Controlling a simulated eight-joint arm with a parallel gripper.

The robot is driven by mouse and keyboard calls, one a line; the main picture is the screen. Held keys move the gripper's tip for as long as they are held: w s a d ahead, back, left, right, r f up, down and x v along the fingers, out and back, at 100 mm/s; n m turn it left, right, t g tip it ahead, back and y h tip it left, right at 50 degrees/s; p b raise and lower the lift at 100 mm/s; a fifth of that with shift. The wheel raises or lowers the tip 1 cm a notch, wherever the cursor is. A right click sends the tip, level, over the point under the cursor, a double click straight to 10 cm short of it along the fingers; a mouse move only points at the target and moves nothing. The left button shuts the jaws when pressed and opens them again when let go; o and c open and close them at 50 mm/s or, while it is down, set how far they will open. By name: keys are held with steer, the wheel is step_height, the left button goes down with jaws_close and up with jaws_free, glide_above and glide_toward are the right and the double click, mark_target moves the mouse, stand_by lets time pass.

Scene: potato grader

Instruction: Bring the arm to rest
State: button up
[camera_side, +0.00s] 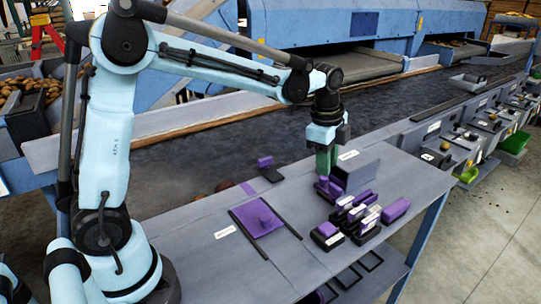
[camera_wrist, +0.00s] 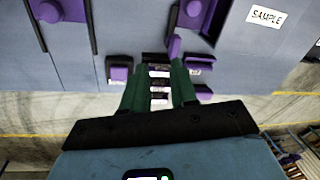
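My gripper (camera_side: 327,172) hangs from my light-blue arm, pointing down over the grey table (camera_side: 190,245). White-and-black pieces show through this gap, lower down, and nothing is seen clamped.
A purple mat (camera_side: 250,212) between black bars lies left, with a small purple block (camera_side: 265,162) behind. A dark conveyor belt (camera_side: 220,150) runs behind the table. The table's front left is clear.

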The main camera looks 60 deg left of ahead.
steer(key=s+r+n+t, duration=0.1)
steer(key=s+n+t, duration=0.4)
steer(key=s+n, duration=0.9)
steer(key=shift+s+a+r+t, duration=0.25)
steer(key=shift+s+r+t, duration=0.05)
steer(key=shift+s, duration=0.7)
